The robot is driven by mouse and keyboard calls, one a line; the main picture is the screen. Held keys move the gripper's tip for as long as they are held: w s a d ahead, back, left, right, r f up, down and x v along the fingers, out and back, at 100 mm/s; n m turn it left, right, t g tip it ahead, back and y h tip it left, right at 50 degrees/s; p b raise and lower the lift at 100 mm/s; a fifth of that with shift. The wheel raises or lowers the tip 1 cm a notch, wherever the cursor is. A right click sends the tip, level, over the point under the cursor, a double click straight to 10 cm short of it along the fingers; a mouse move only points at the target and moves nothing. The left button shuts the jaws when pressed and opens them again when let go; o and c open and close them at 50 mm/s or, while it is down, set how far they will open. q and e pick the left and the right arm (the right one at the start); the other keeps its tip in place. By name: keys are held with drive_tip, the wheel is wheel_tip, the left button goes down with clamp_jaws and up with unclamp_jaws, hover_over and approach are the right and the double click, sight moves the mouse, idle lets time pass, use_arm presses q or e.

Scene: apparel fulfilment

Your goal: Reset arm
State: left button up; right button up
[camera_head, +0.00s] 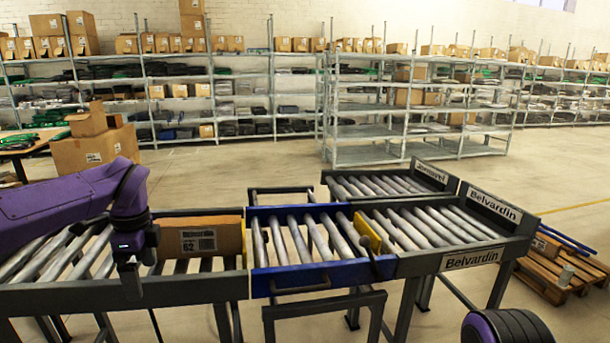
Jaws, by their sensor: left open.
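My left arm comes in from the left, purple with a black wrist. My left gripper (132,284) points down over the near rail of the left roller conveyor (195,291). It is open, and I see nothing between its fingers.
A blue-framed roller section (320,276) with a yellow stop (367,231) joins the right conveyor (460,258), marked Belvardin. A wooden pallet (545,281) stands at the right. Large cartons (95,150) stand back left. Shelves (415,108) line the back; the floor between is clear.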

use_arm(q)
drive_tip(key=w+a+f+m+t+y, duration=0.3)
drive_tip(key=f+m+y, duration=0.4)
drive_tip(key=m, duration=0.8)
drive_tip(key=s+d+f+m+t, duration=0.1)
drive_tip(key=s+f+m+t, duration=0.1)
drive_tip(key=f+m, duration=0.6)
drive_tip(key=s+d+f+m+t, duration=0.2)
drive_tip(key=s+f+m+t, duration=0.1)
drive_tip(key=f+m, duration=0.55)
drive_tip(key=s+d+f+m+h, duration=0.3)
drive_tip(key=s+f+m, duration=0.6)
drive_tip(key=s+m, duration=0.25)
drive_tip(key=s+f+m+g, duration=0.2)
drive_tip(key=s+f+m, duration=0.1)
drive_tip(key=s, duration=0.7)
drive_tip(key=s+f+m+g+h, duration=0.1)
drive_tip(key=s+f+m, duration=0.3)
drive_tip(key=s, duration=0.7)
drive_tip(key=shift+f+g, duration=0.55)
drive_tip(key=shift+g, duration=0.25)
